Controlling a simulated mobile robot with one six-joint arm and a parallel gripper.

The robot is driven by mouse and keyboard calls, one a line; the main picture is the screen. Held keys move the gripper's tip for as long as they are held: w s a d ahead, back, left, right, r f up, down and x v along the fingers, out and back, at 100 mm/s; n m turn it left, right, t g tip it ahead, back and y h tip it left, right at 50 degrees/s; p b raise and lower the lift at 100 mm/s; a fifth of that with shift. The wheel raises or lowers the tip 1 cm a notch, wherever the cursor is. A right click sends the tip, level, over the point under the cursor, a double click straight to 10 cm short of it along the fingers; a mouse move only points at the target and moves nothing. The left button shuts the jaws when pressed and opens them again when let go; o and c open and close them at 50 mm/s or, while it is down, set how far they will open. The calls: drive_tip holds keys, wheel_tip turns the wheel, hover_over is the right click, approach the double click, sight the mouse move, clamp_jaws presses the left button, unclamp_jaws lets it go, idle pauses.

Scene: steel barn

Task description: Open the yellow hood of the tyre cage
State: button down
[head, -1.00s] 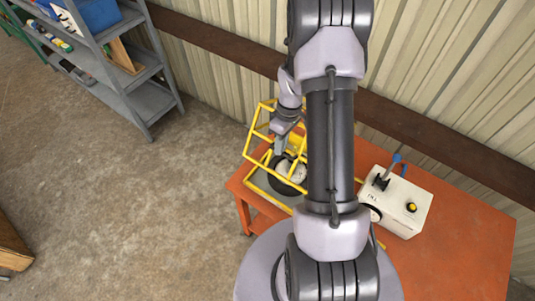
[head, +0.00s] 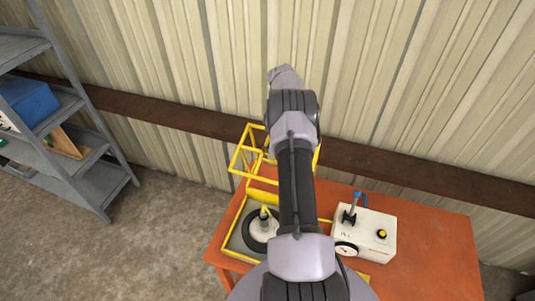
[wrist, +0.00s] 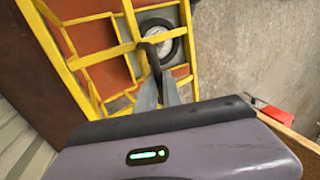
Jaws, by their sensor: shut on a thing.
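The yellow hood (head: 238,160) of the tyre cage is a frame of bars, standing raised and tilted at the back of the cage. The yellow base frame (head: 224,246) of the cage sits on the orange table, with a dark tyre on a pale rim (head: 254,243) inside it. The wrist view shows the yellow bars (wrist: 62,67) close up and the tyre (wrist: 173,47) beyond them. My gripper (wrist: 153,45) is shut on a bar of the hood. In the head view my arm hides the gripper and part of the hood.
A white box with a gauge and blue lever (head: 375,238) stands on the orange table (head: 435,255), right of the cage. A grey shelf (head: 90,185) stands at the left. A ribbed metal wall with a brown rail (head: 395,170) is close behind.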

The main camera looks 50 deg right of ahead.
drive_tip(key=shift+w+d+f, duration=0.1)
drive_tip(key=shift+w+d, duration=0.1)
drive_tip(key=shift+d, duration=0.4)
drive_tip(key=c, duration=1.5)
unclamp_jaws()
drive_tip(key=shift+w, duration=0.1)
drive_tip(key=shift+d, duration=0.1)
drive_tip(key=shift+r, duration=0.3)
wheel_tip(320, 180, up, 3)
drive_tip(key=shift+f+b, duration=0.1)
drive_tip(key=shift+b, duration=0.4)
drive_tip(key=s+a+r+b, duration=0.1)
drive_tip(key=s+a+b, duration=0.4)
drive_tip(key=s+a, duration=0.6)
drive_tip(key=shift+a+r, duration=0.3)
drive_tip(key=shift+a, duration=0.1)
